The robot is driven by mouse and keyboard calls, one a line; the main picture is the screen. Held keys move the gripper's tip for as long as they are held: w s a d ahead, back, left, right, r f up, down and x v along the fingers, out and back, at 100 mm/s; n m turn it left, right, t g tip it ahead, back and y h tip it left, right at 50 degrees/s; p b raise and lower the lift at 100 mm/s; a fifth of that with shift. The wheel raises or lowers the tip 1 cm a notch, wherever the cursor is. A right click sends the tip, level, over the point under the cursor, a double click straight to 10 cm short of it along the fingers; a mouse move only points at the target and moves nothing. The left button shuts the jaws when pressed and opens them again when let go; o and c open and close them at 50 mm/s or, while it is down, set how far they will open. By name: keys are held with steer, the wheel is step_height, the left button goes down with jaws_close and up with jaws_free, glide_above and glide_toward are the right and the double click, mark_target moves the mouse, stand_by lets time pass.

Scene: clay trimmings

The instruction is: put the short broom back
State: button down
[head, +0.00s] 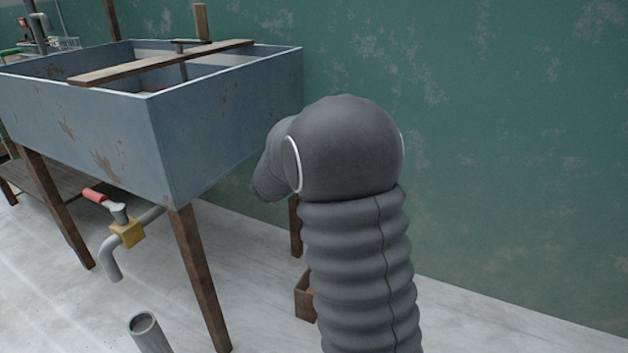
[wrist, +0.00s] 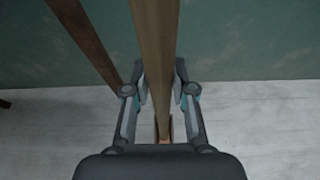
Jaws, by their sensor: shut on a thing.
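In the wrist view a long wooden handle (wrist: 155,40), seemingly the short broom's, runs between the fingers of my gripper (wrist: 160,88). My gripper is shut on it. The lower end of the handle is mostly hidden behind the gripper, and I see no bristles. In the head view my dark arm hides the gripper and what it holds. A small brown wooden box (head: 303,297) stands on the floor near the green wall, partly covered by my arm. A little brown wood (wrist: 157,130) shows low between the fingers in the wrist view; I cannot tell what it belongs to.
A grey-blue sink (head: 85,120) on brown legs (head: 200,275) stands at the left, with a plank (head: 160,62) across its top. A red-handled tap (head: 95,195) and drain pipe hang under it. A grey tube (head: 148,332) stands in front. The floor at right is clear.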

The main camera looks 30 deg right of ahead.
steer(key=shift+f, duration=0.65)
steer(key=shift+f, duration=0.15)
steer(key=c, duration=1)
jaws_free()
steer(key=shift+o, duration=0.2)
